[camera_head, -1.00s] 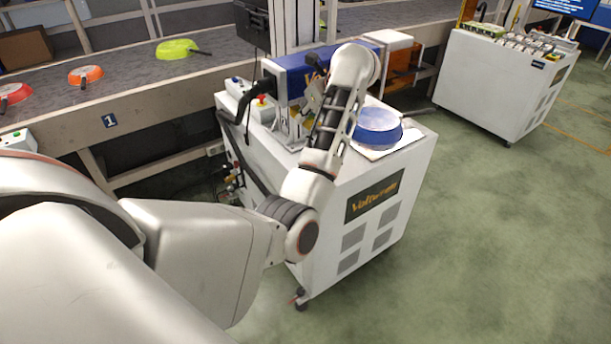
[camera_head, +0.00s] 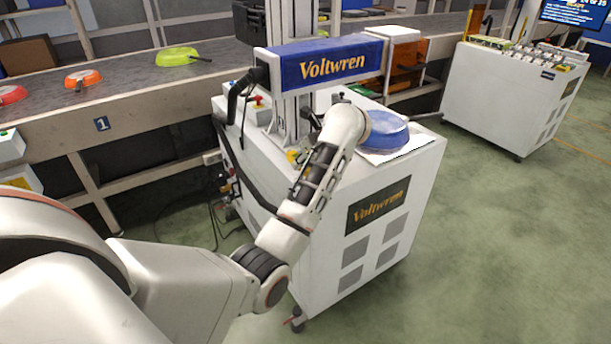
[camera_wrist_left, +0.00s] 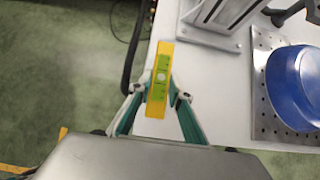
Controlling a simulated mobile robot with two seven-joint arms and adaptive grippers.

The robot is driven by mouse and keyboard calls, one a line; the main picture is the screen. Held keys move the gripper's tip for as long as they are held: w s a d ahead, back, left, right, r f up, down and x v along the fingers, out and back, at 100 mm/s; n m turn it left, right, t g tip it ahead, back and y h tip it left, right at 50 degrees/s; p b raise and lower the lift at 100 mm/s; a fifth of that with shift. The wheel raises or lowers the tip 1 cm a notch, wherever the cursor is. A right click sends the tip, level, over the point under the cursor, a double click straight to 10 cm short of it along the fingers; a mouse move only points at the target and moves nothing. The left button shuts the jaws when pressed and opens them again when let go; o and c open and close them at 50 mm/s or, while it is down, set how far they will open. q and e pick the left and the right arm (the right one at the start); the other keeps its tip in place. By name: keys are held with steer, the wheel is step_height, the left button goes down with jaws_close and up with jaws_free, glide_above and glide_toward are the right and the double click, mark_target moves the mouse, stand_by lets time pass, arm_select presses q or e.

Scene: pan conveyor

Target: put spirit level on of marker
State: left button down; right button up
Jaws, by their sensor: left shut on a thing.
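The spirit level (camera_wrist_left: 160,60), a yellow bar with a green middle and a round vial, is in the left wrist view. My left gripper (camera_wrist_left: 158,90) is shut on it, with teal fingers on both sides. The marker is a white wheeled cabinet (camera_head: 330,240) with a blue "Voltwren" head (camera_head: 330,64) on a post. In the wrist view, the level shows over the left edge of the white cabinet top (camera_wrist_left: 210,75); I cannot tell whether it touches. In the head view my left forearm hides most of the gripper. My right gripper is not in view.
A blue pan (camera_head: 384,132) sits on the marker's perforated plate (camera_wrist_left: 262,105), right of the level. The post's base plate (camera_wrist_left: 208,38) stands on the top. A conveyor (camera_head: 130,90) with pans runs behind. A second white cabinet (camera_head: 505,95) is at right.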

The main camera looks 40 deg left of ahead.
arm_select(q)
step_height(320, 180, down, 4)
steer(key=shift+r+b, duration=0.15)
steer(key=shift+b, duration=0.6)
steer(key=shift+f, duration=0.35)
steer(key=shift+r, duration=0.35)
steer(key=shift+f, duration=0.15)
steer(key=c, duration=1.8)
jaws_free()
steer(key=shift+f, duration=0.1)
steer(key=shift+c, duration=0.2)
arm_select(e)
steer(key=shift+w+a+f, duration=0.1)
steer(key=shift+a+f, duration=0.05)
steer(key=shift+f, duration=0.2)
